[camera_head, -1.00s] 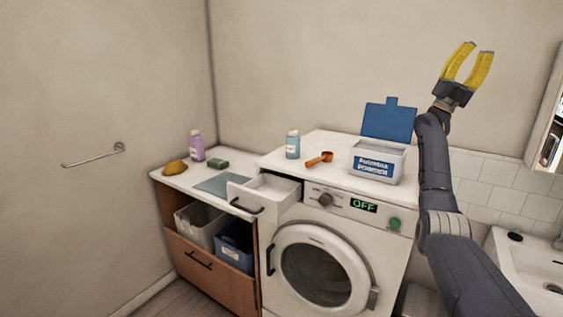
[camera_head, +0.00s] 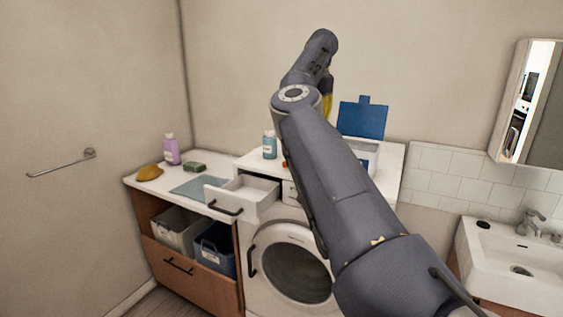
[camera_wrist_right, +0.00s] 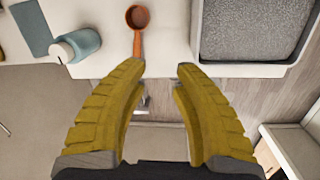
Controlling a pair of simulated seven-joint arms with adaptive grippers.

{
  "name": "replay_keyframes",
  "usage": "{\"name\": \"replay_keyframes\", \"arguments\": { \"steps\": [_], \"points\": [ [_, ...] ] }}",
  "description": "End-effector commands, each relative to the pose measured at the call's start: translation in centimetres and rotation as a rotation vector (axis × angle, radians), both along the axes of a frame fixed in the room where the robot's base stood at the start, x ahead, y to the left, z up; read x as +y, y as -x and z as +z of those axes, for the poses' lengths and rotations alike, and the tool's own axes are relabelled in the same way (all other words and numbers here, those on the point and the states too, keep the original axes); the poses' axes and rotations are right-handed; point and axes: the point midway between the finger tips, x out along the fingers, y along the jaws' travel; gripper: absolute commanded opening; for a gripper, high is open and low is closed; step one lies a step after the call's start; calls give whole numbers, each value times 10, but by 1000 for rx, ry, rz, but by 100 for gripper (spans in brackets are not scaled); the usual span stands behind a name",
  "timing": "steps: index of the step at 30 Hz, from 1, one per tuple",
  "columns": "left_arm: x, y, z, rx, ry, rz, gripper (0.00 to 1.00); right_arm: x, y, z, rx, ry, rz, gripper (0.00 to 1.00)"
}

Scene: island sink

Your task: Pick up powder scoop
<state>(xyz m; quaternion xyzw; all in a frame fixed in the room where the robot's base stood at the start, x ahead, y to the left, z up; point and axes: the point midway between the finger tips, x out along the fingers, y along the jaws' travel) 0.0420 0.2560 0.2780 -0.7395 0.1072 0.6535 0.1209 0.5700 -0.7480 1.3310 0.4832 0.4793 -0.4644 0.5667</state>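The orange powder scoop (camera_wrist_right: 138,24) lies on the white top of the washing machine, bowl away from me and handle toward my right gripper (camera_wrist_right: 163,67). The right gripper is open and empty, its yellow fingers spread. In the wrist view the handle end shows just beyond the left finger's tip; I cannot tell the height gap between them. In the head view my arm hides nearly all of the scoop, leaving a small orange bit (camera_head: 285,164). One yellow finger (camera_head: 327,92) shows behind the arm. My left gripper is not in view.
The powder box (camera_wrist_right: 255,30), full of grey powder, stands right of the scoop, its blue lid (camera_head: 362,120) raised. A teal bottle (camera_head: 269,146) stands left of the scoop. The sink (camera_head: 520,255) is at right.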

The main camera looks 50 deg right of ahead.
Motion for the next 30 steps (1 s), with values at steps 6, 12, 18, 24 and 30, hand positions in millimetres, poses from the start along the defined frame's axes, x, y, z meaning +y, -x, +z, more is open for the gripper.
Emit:
{"name": "replay_keyframes", "arguments": {
  "steps": [6,12,18,24,30],
  "points": [
    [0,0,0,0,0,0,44,22,-21,4,-83,-82,20,28],
    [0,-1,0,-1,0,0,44,24,-27,-25,-83,-85,19,28],
    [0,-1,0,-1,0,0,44,25,-34,-61,-82,-84,20,28],
    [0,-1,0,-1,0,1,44,25,-39,-91,-82,-82,20,28],
    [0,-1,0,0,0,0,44,25,-43,-107,-84,-83,21,28]
  ]
}}
